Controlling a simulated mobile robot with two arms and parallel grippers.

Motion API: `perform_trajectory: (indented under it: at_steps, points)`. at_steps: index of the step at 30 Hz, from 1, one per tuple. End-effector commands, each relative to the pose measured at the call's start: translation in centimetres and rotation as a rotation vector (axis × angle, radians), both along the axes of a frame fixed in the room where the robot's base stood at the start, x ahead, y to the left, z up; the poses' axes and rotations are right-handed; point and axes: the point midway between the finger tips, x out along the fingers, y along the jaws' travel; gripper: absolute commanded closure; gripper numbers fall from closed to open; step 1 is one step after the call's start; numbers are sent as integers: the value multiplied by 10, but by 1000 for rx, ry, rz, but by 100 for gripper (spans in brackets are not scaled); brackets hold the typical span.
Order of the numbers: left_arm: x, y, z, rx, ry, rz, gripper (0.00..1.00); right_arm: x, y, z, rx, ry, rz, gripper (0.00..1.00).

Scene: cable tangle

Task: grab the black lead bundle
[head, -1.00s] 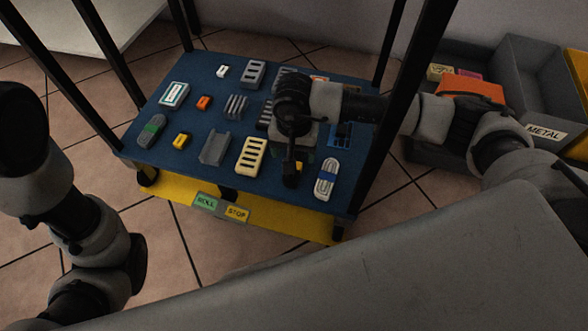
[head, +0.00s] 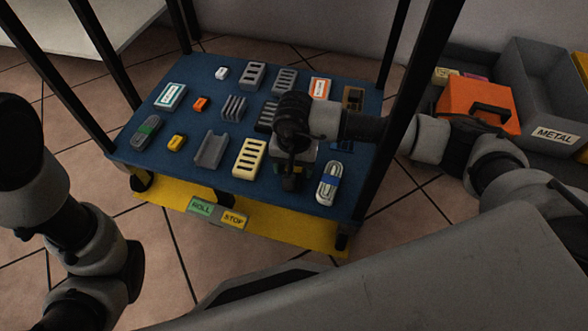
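A dark grey-black oval bundle with a green band (head: 147,132) lies at the left edge of the blue cart top (head: 290,206) in the head view. It is the only dark bundle I can make out. My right gripper (head: 289,181) points down over the front right part of the cart top, between a cream slotted block (head: 249,158) and a white bundle with a blue band (head: 328,184). It is well to the right of the dark bundle. Its fingers are dark and seen from above, so their opening and what lies beneath are hidden. My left gripper is out of view.
Small parts stand around: a grey channel (head: 211,150), a yellow piece (head: 176,143), an orange piece (head: 200,104), a white-teal box (head: 170,96). Black posts (head: 410,95) rise at the cart's corners. Grey bins, one labelled METAL (head: 555,135), and an orange case (head: 480,103) stand right.

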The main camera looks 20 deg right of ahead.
Motion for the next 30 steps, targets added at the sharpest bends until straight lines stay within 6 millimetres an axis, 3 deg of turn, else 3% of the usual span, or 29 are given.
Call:
perform_trajectory:
  at_steps: [1,9,17,30]
  points:
    - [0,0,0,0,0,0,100,0,0,0,0,0,0,44]
    - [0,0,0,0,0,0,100,0,0,0,0,0,0,83]
    - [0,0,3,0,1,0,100,0,0,5,1,0,0,83]
    - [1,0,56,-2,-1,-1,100,0,0,85,1,-3,1,83]
